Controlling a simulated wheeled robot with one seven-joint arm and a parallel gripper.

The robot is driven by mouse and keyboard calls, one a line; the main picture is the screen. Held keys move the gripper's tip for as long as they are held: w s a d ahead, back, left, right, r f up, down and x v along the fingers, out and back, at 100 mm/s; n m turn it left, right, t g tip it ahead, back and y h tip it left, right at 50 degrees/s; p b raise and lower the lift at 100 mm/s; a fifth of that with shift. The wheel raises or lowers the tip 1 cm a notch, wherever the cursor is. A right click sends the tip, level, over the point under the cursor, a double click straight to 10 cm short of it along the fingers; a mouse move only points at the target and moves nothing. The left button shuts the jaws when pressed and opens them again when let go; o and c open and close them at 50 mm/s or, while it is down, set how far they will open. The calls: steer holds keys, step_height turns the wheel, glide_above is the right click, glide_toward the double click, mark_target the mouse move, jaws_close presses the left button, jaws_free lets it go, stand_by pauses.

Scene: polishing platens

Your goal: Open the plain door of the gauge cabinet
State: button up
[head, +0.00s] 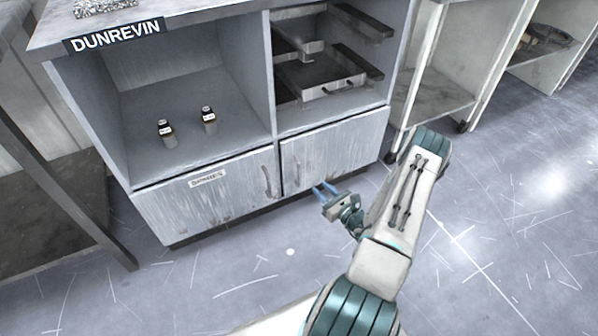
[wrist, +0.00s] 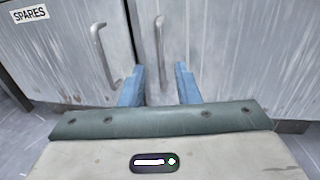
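The gauge cabinet has two lower doors side by side. The left door (head: 205,203) bears a label reading SPARES in the wrist view (wrist: 30,14). The right door (head: 345,147) is plain, with no label in sight, and looks shut. Its upright bar handle (head: 296,169) is near its left edge and also shows in the wrist view (wrist: 159,45). My gripper (head: 325,188) is in front of and below this handle. In the wrist view its two blue fingers (wrist: 160,85) are apart with nothing between them, and the handle is beyond their tips, apparently not touched.
The left door's handle (wrist: 103,55) is close to the left finger. Two small bottles (head: 187,126) stand in the open left bay above. A grey tray (head: 318,78) is in the right bay. A dark bench (head: 60,190) stands at left; the floor (head: 490,240) at right is clear.

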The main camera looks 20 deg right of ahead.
steer(key=b+x, duration=0.3)
steer(key=x, duration=1)
steer(key=shift+a+b, duration=0.1)
steer(key=shift+b, duration=0.25)
jaws_close()
